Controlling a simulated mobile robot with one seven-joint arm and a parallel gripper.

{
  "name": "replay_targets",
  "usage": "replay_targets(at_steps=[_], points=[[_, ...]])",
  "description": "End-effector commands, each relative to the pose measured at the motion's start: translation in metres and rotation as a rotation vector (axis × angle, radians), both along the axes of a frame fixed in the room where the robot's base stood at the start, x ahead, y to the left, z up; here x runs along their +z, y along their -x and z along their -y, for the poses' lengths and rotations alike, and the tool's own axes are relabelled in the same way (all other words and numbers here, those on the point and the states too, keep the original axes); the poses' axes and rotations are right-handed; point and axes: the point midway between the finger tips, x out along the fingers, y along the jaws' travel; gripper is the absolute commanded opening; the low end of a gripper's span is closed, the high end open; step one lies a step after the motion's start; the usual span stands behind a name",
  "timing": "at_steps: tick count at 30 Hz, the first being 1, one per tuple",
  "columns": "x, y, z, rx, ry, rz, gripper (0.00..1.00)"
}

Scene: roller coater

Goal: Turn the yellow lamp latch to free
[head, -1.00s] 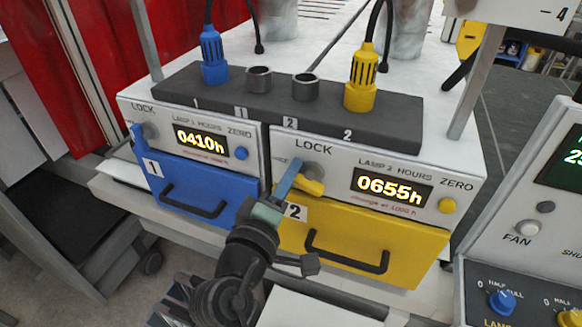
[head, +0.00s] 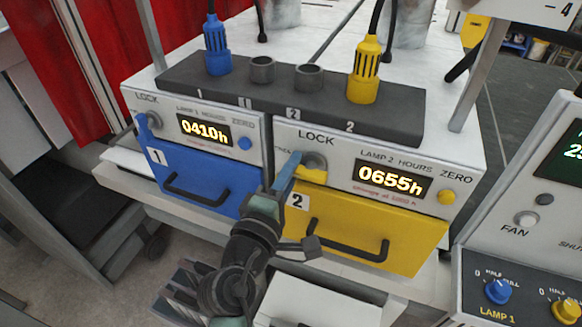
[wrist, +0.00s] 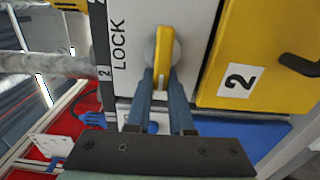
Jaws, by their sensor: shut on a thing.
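The yellow lamp latch (head: 314,175) is a small lever on a round grey knob (head: 316,159), under the word LOCK on the lamp 2 panel. My gripper (head: 291,170) is at the latch, its blue fingers partly covering it in the head view. In the wrist view, the latch (wrist: 164,48) runs down from its knob between the two fingertips of my gripper (wrist: 161,85), which is shut on it. In that turned view the lever lies across the reading direction of no label; it runs along the LOCK text's line, towards the panel's left side. A small label left of the knob is partly hidden.
The yellow drawer (head: 350,232) with a black handle (head: 347,243) is just below the latch. The blue drawer (head: 190,184) is to the left. A dark socket strip (head: 290,97) with blue and yellow plugs is above. A control console (head: 530,215) stands at right.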

Motion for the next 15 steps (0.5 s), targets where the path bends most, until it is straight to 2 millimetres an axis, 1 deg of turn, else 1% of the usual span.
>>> replay_targets(at_steps=[1, 2, 3, 7, 8, 15], points=[[-0.0054, 0.001, 0.0088, -0.022, 0.004, -0.014, 0.0], [-0.0053, 0.001, 0.0088, -0.022, 0.004, -0.014, 0.0], [-0.0052, 0.001, 0.0088, -0.022, 0.004, -0.014, 0.25], [-0.0042, 0.0009, 0.0087, -0.022, 0.003, -0.011, 0.49], [-0.0039, 0.0008, 0.0086, -0.022, 0.003, -0.011, 0.5], [-0.0019, 0.0005, 0.006, -0.015, 0.001, -0.006, 0.5]])
